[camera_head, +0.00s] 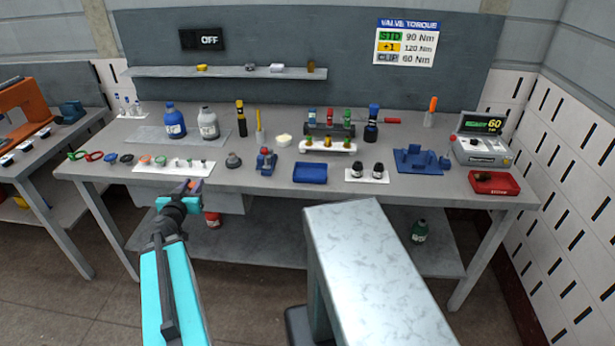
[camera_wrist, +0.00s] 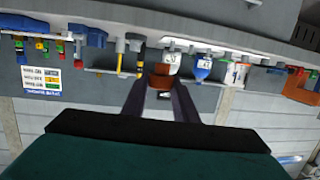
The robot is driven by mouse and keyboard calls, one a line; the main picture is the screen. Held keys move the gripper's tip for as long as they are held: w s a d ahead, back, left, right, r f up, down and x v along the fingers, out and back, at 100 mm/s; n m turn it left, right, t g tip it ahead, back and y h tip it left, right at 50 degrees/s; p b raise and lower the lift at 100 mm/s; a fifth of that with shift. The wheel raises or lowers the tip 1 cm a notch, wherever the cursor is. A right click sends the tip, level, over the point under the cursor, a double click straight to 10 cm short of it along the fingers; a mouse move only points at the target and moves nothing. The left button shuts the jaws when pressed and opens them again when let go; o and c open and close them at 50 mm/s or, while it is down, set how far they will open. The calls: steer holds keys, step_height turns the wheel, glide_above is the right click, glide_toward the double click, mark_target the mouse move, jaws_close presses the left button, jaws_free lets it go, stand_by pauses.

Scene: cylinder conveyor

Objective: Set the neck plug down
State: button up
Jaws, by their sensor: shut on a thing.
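The neck plug (camera_wrist: 161,77) shows in the wrist view as a small reddish-brown piece between the two dark fingers of my gripper (camera_wrist: 162,88). In the head view my gripper (camera_head: 190,188) is at the front left edge of the workbench (camera_head: 235,190), in front of the white mat. A small reddish tip of the plug (camera_head: 196,184) shows at the fingers. The plug appears held clear of other things. Its lower part is hidden by the fingers.
A white mat (camera_head: 143,167) with several small parts lies just behind my gripper. A grey knob-like part (camera_head: 233,160) and a blue clamp-like device (camera_head: 266,162) stand to its right. A blue tray (camera_head: 310,173) lies farther right. Blue (camera_head: 175,122) and white (camera_head: 208,124) bottles stand behind.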

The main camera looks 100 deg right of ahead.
steer(key=s+a+m+g+y+p, duration=0.1)
steer(key=s+a+m+g, duration=0.1)
steer(key=s, duration=1.3)
steer(key=s+a+m+g+y+p, duration=0.1)
steer(key=s+a+m+g+y, duration=0.1)
steer(key=s, duration=1.4)
steer(key=m+g, duration=0.1)
steer(key=g, duration=0.1)
steer(key=shift+s+a+f+g, duration=0.15)
steer(key=shift+s+f+g, duration=0.1)
steer(key=shift+f+g, duration=0.05)
